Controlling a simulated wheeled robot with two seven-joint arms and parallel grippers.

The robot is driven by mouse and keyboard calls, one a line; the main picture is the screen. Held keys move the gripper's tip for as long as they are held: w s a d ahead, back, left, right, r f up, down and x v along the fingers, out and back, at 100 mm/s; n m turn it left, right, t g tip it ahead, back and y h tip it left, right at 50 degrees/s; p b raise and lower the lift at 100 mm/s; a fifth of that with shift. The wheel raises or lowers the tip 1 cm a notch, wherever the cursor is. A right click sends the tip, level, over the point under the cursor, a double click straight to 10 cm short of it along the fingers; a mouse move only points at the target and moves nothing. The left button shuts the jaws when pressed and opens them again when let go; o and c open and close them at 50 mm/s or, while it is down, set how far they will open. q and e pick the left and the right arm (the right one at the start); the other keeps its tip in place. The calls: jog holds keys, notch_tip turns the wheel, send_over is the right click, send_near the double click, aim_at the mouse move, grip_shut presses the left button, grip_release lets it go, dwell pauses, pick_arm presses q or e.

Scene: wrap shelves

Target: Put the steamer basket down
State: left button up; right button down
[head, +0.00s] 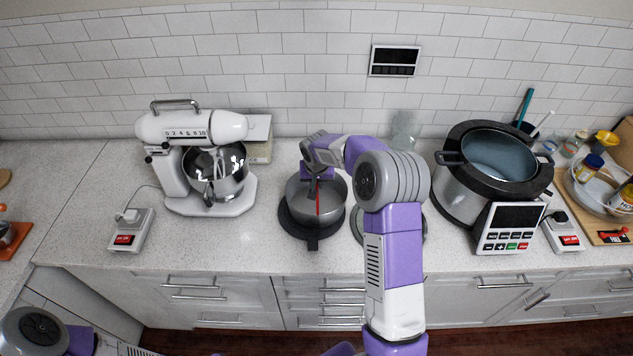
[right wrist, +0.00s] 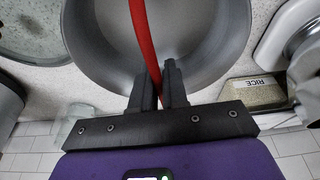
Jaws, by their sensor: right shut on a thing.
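The steamer basket (head: 299,197) is a round grey bowl with a red arched handle; it also shows in the right wrist view (right wrist: 90,50). My right gripper (head: 316,178) is above the basket, shut on the red handle. In the right wrist view the fingers (right wrist: 158,88) close around the handle near the bowl's rim. The basket is over a dark round base (head: 312,243) on the counter; I cannot tell whether it touches it. My left gripper is out of view.
A stand mixer (head: 190,126) stands left of the basket. A large cooker (head: 463,200) with an open pot stands to the right. A glass lid (head: 414,236) lies partly behind my right arm. A box marked RICE (right wrist: 258,93) is at the back. Counter between mixer and basket is clear.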

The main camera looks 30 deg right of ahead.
jog(key=shift+r, duration=0.1)
jog(key=c, duration=1.1)
grip_release()
jog(key=shift+c, duration=0.2)
jog(key=v, duration=1.2)
